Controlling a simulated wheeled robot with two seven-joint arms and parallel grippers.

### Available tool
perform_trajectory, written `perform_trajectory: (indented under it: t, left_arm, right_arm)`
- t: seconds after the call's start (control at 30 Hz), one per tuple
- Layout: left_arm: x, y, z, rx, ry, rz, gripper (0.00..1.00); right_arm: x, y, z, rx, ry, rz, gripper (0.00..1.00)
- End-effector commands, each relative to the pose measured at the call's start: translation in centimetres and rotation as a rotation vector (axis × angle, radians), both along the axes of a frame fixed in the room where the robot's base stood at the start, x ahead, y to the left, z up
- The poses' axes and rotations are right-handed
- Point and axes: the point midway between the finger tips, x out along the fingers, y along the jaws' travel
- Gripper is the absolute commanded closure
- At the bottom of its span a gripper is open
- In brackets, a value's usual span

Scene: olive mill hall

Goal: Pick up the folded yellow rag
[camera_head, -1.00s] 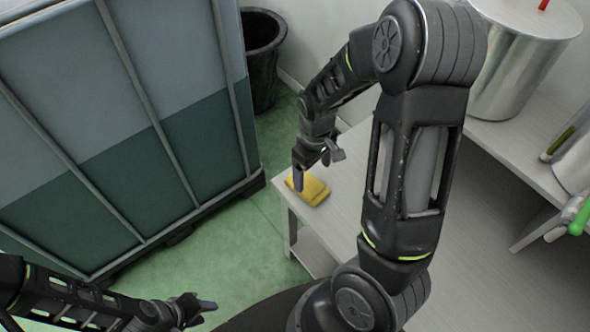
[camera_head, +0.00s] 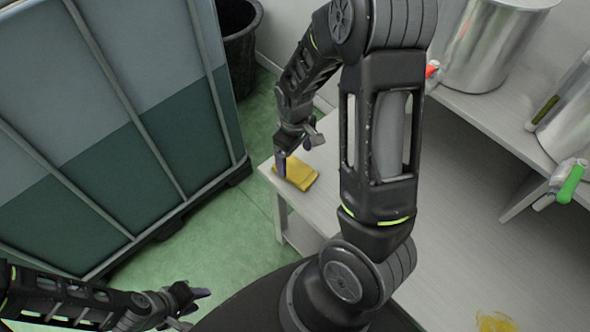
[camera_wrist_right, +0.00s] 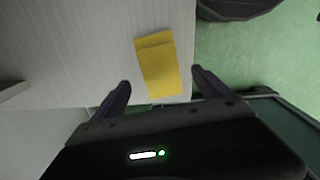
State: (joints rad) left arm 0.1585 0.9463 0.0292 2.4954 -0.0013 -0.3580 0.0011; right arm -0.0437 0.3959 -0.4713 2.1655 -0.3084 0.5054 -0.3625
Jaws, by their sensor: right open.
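A large caged tank (camera_head: 110,110) stands left of the table. A dark bin (camera_head: 240,45) is behind it. Green floor lies between tank and table.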

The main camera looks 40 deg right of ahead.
Motion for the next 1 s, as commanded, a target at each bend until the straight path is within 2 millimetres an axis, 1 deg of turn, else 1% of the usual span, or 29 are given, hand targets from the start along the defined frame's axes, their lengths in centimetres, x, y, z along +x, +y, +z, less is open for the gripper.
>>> perform_trajectory:
  t: [0.07,0.17,0.27,0.4,0.5,0.6,1.0]
  left_arm:
    - [0.0,0.0,0.0,0.000,0.000,0.000,0.64]
    - [0.0,0.0,0.0,0.000,0.000,0.000,0.64]
    - [0.0,0.0,0.1,0.000,0.000,0.000,0.64]
    - [0.0,0.0,0.0,0.000,0.000,0.000,0.64]
    - [0.0,0.0,0.0,0.000,0.000,0.000,0.64]
    - [0.0,0.0,0.0,0.000,0.000,0.000,0.64]
    - [0.0,0.0,0.0,0.000,0.000,0.000,0.64]
  right_arm:
    - [0.0,0.0,0.0,0.000,0.000,0.000,0.13]
    - [-0.1,0.0,-0.6,0.000,0.002,0.000,0.13]
    - [-0.2,0.0,-1.8,0.000,0.005,-0.002,0.13]
    - [-0.2,0.0,-4.0,0.000,0.005,-0.001,0.13]
    - [-0.1,0.0,-4.9,0.000,0.002,-0.001,0.13]
    - [-0.1,0.0,-5.2,-0.001,-0.001,0.000,0.13]
    - [-0.1,0.0,-5.2,-0.001,0.000,0.000,0.13]
